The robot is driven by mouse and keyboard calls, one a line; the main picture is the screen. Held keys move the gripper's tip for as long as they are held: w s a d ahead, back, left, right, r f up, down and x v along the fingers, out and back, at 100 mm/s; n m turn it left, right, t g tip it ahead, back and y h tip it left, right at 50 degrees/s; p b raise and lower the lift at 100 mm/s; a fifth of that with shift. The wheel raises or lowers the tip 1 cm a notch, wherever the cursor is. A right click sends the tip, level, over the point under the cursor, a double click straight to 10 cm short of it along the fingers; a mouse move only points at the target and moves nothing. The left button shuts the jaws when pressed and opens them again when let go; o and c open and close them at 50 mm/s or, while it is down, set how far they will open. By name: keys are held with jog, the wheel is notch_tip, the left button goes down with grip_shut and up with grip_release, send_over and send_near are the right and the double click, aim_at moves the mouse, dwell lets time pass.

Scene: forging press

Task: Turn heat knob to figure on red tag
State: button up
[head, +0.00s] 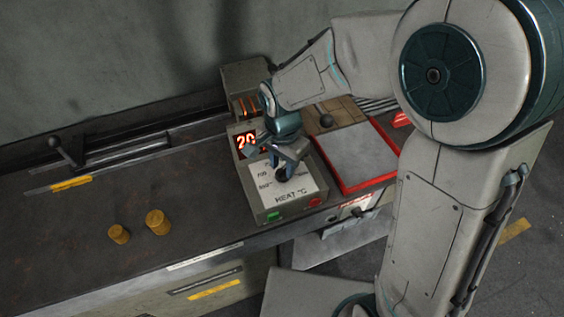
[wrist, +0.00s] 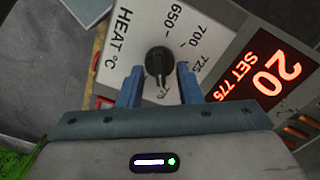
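The heat control box (head: 262,205) stands on the bench, its sloped white panel marked HEAT °C. The black heat knob (wrist: 158,62) sits on the panel, with 650, 700 and 725 printed around it. Other figures are partly hidden by my gripper. The display (wrist: 265,80) reads 20 and SET 775. My gripper (wrist: 159,68) is open, one finger on each side of the knob, with gaps showing. In the head view my gripper (head: 284,165) is down over the knob. A red-edged white label (head: 355,204) is on the bench front; its figure is unreadable, and I cannot tell whether it is the red tag.
The box has a green button (head: 274,216) and a red button (head: 314,202). A red-framed grey plate (head: 357,155) lies to its right. Two brass-coloured cylinders (head: 157,222) stand on the left bench top. A lever (head: 66,152) stands farther back. Bench between them is clear.

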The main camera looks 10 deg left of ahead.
jog(key=shift+f, duration=0.3)
grip_shut()
